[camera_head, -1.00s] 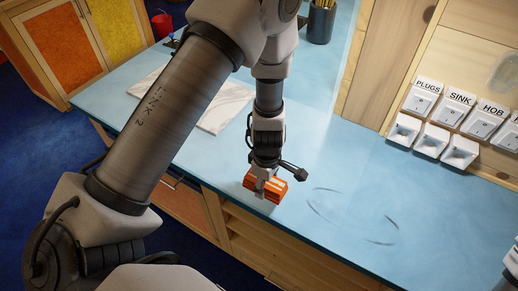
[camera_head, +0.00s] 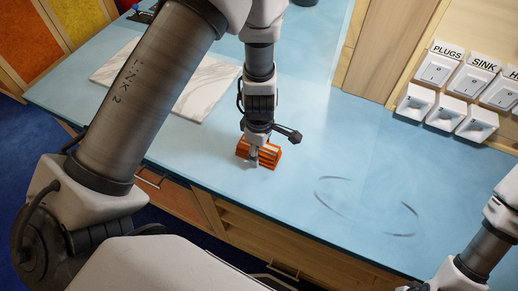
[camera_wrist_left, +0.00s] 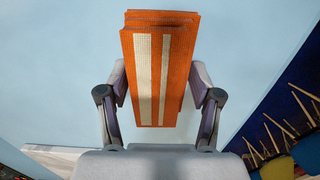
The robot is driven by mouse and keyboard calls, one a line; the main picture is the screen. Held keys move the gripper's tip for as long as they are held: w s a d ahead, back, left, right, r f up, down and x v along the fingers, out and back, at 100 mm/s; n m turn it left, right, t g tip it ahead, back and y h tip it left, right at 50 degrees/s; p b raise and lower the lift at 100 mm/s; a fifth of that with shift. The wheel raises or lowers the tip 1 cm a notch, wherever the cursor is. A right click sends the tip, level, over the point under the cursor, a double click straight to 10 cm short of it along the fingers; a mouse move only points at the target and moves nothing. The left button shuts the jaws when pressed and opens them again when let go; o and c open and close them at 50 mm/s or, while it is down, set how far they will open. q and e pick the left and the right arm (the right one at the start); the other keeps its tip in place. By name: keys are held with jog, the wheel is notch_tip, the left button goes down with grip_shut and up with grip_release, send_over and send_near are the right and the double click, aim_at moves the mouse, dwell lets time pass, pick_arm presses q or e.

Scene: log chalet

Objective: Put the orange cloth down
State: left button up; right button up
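The orange cloth (camera_head: 268,157) is a folded stack with pale stripes, at the blue counter near its front edge. It also shows in the left wrist view (camera_wrist_left: 180,65), between the two fingers. My left gripper (camera_head: 254,157) points down over the cloth, its fingers against the cloth's two sides and shut on it. The cloth looks at or just above the counter top; I cannot tell whether it rests on it. My right arm shows at the lower right of the head view, but its gripper is out of sight.
The blue counter (camera_head: 330,150) is clear to the right of the cloth, apart from dark curved marks (camera_head: 370,207). A white marble board (camera_head: 205,95) lies behind and left. Labelled switches (camera_head: 470,78) and sockets (camera_head: 445,110) are on the wooden wall at right.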

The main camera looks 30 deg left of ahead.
pick_arm(q)
jog(key=shift+o, duration=0.8)
jog(key=shift+d, duration=0.1)
jog(key=shift+s+d+r, duration=0.1)
jog(key=shift+s+r, duration=0.05)
jog(key=shift+s, duration=0.05)
jog(key=shift+w+r, duration=0.1)
jog(key=shift+r, duration=0.1)
notch_tip(320, 180, up, 12)
jog(key=shift+f, duration=0.2)
